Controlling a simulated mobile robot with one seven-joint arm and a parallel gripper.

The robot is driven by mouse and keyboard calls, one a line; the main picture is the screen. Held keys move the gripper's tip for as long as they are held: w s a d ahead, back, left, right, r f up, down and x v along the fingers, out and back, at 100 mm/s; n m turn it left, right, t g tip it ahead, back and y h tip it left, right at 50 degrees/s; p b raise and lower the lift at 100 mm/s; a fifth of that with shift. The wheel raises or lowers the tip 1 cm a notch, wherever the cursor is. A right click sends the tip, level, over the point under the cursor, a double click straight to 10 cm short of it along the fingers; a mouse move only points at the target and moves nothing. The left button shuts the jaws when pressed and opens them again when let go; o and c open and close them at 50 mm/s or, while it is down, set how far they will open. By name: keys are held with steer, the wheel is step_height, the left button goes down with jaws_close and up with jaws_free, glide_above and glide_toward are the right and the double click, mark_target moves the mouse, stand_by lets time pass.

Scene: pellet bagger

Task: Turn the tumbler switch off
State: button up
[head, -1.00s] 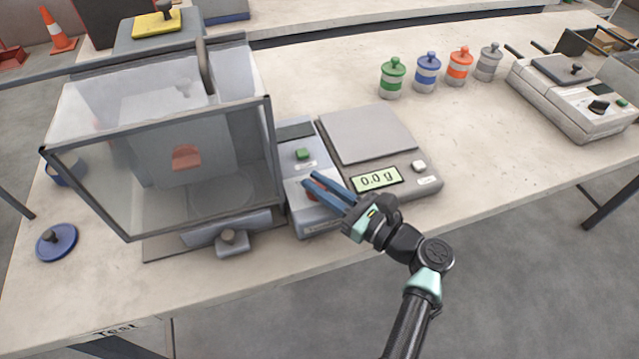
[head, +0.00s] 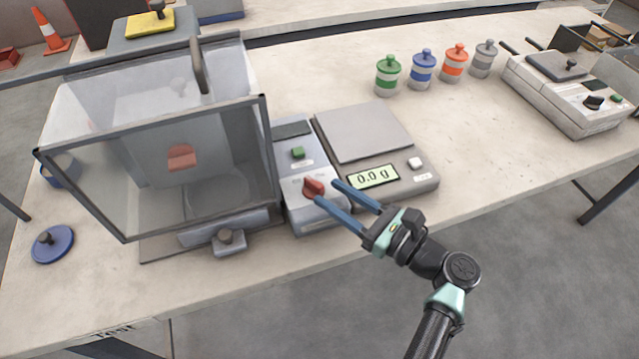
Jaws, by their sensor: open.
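The red rotary switch knob (head: 313,186) sits on the sloped front of a grey control box (head: 318,215), just right of the clear-walled cabinet. The knob is tilted in the picture. The small marks beside it are too small to read. My gripper (head: 327,192) is open and empty, with its two blue fingers spread just right of the knob. The near fingertip looks close to the knob's lower right side. I cannot tell if it touches.
The clear-walled cabinet (head: 262,155) stands left. A green button (head: 298,153) is on the same box. A scale (head: 428,180) reading 0.0 g stands right. Several lidded jars (head: 388,80) stand behind. A blue lid (head: 60,243) lies at the left.

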steer(key=v, duration=0.8)
steer(key=shift+s, duration=0.1)
steer(key=w+a+r+n+t+h+p, duration=0.1)
steer(key=w+r+n+h+p, duration=0.1)
steer(key=w+r+n+h, duration=0.45)
steer(key=w+a+r+n+t+h+p, duration=0.1)
steer(key=w+r+n, duration=0.35)
steer(key=r, duration=0.55)
step_height(320, 180, up, 18)
steer(key=a+n+t+h+p, duration=0.2)
steer(key=a+n+t+h, duration=0.1)
steer(key=n+t, duration=0.3)
steer(key=s+a+r+n+t+h+p, duration=0.1)
steer(key=s+a+r+n+t, duration=0.1)
steer(key=s+r, duration=0.6)
steer(key=s+a+r+n+t+h+p, duration=0.1)
steer(key=s+r+n+t, duration=0.4)
steer(key=r, duration=1.2)
steer(key=s+a+n+h, duration=0.1)
steer(key=s+a+n, duration=0.1)
steer(key=s, duration=0.2)
steer(key=shift+t, duration=0.3)
steer(key=shift+s, duration=0.15)
